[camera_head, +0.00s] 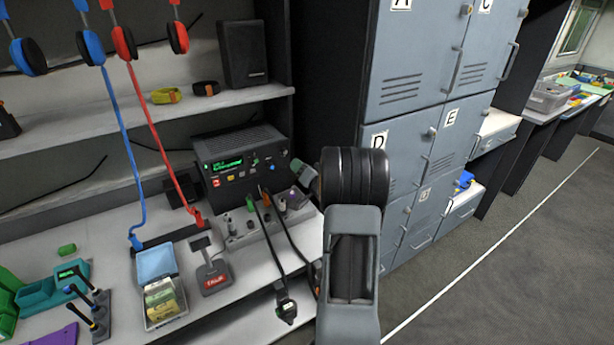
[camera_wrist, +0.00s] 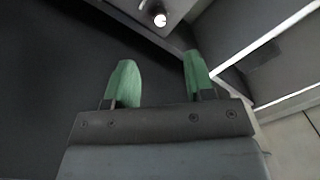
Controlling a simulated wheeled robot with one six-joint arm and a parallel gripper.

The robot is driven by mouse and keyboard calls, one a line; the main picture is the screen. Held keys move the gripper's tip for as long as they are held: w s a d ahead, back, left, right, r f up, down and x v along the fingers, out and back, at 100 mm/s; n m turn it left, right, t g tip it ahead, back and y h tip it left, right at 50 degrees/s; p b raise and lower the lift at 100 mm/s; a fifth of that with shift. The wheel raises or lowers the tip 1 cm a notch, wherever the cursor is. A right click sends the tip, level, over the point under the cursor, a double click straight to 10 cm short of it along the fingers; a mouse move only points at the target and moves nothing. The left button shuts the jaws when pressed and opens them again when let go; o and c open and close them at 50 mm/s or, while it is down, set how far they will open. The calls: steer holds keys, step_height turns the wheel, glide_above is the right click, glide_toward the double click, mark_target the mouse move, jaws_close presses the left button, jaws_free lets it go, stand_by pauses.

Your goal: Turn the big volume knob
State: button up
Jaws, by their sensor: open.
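The black radio unit (camera_head: 240,160) stands on the desk under a shelf, with a green display and small coloured buttons on its front. No big volume knob can be picked out for certain on it; its right end is close to my arm. My gripper (camera_head: 303,172) is partly hidden by my arm and lies just right of the radio. In the wrist view my gripper (camera_wrist: 160,78) is open, with two green fingers apart and nothing between them. A small bright round knob (camera_wrist: 160,18) lies beyond the fingertips; I cannot tell what it belongs to.
A small panel with levers (camera_head: 255,228) stands before the radio. A black speaker (camera_head: 243,53) is on the shelf. Red and blue headsets hang at left, with cables down to the desk. Grey lockers (camera_head: 412,145) stand close to the right of my arm. Floor is clear at right.

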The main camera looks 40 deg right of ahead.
steer(key=shift+s+a, duration=0.2)
steer(key=shift+s, duration=1.4)
steer(key=s+d+f+g+h, duration=0.3)
steer(key=s+f+g, duration=0.1)
steer(key=f+g, duration=0.35)
steer(key=s+a+f+n+g, duration=0.2)
steer(key=s+a+g, duration=0.2)
steer(key=s, duration=0.1)
steer(key=s+a+r+n+g+y, duration=0.1)
steer(key=s+a+r+n, duration=0.1)
steer(key=a, duration=0.7)
steer(key=s+a+r+n+g+y, duration=0.1)
steer(key=s+a+r, duration=0.4)
steer(key=a, duration=0.5)
steer(key=s+a+r+n+g+y, duration=0.1)
steer(key=s+a+r+n+y, duration=0.2)
steer(key=a, duration=0.7)
steer(key=shift+s+r+n, duration=0.65)
steer(key=shift+s+n, duration=0.25)
steer(key=shift+n, duration=0.1)
